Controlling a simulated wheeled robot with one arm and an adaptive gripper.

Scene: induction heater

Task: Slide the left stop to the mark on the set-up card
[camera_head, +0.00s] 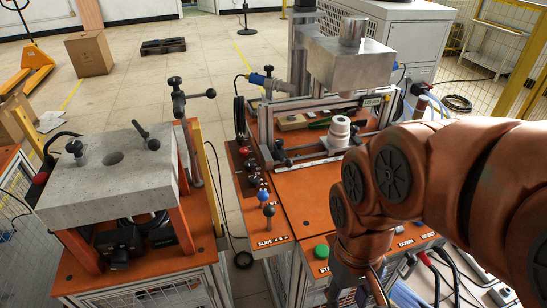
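A dark block with a pin (282,153), which looks like the left stop, sits at the left end of a rail in front of a pale stepped round part (340,131). A small white plate with dark print (371,101) hangs on the frame behind. It may be the set-up card, but its print and mark are too small to read. My gripper (378,290) is low at the bottom edge, right of the green button and well away from the stop. It is partly cut off, and its opening is unclear. My arm covers the right side.
An orange bench carries a SLIDE label (272,242), several ball-topped levers (268,210) and a green button (322,252). A press head (350,62) overhangs the rail. A grey slab stand (110,175) is at left, with a floor gap between.

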